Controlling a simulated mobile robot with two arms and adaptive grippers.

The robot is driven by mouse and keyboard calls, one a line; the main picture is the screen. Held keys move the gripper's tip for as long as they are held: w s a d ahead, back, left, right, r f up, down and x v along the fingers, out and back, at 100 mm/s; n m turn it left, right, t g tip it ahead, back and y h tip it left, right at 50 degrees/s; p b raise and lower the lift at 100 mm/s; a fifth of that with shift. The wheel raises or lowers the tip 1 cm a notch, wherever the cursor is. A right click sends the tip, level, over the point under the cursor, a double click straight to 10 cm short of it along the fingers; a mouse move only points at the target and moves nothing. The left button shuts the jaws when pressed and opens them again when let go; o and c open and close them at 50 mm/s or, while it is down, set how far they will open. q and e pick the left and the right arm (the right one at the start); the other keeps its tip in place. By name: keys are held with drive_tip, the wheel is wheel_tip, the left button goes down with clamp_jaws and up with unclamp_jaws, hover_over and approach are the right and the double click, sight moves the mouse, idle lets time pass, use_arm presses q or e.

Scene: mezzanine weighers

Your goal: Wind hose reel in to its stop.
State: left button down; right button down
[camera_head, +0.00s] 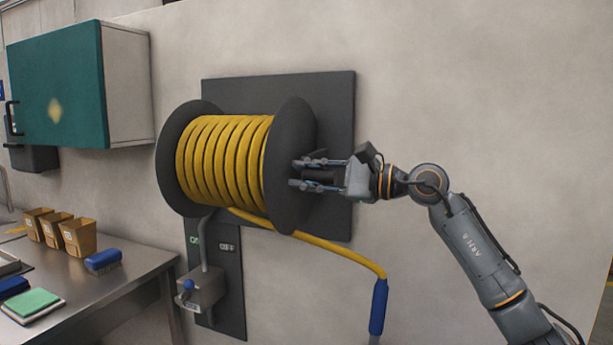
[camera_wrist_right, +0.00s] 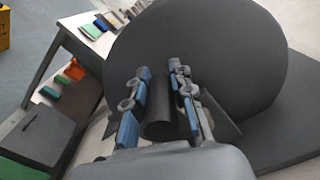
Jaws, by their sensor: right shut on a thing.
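The hose reel (camera_head: 293,150) is mounted on a dark wall plate (camera_head: 335,105), with several turns of yellow hose (camera_head: 222,160) wound between its two dark discs. The hose leaves the reel's underside and runs right to a blue end piece (camera_head: 378,307) that hangs down. My right gripper (camera_head: 305,173) is at the right disc, shut on the dark cylindrical crank handle (camera_head: 321,177). In the right wrist view the handle (camera_wrist_right: 160,130) sits between the blue-padded fingers (camera_wrist_right: 162,95), in front of the disc (camera_wrist_right: 215,50). My left gripper is not in view.
A valve box with a blue knob (camera_head: 188,285) and ON/OFF plate is below the reel. At left are a steel table (camera_head: 90,290) with tan bins (camera_head: 78,237), a blue brush (camera_head: 103,260), and a green wall cabinet (camera_head: 60,90). The wall at right is bare.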

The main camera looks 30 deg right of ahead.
drive_tip(key=shift+w+f, duration=0.1)
drive_tip(key=shift+f, duration=0.35)
drive_tip(key=c, duration=1.3)
unclamp_jaws()
drive_tip(key=shift+o, duration=0.9)
drive_tip(key=shift+d, duration=0.15)
drive_tip(key=shift+r, duration=0.1)
drive_tip(key=shift+s+d, duration=0.1)
drive_tip(key=shift+s, duration=0.1)
drive_tip(key=v, duration=1.1)
drive_tip(key=shift+d, duration=0.25)
drive_tip(key=shift+s, duration=0.15)
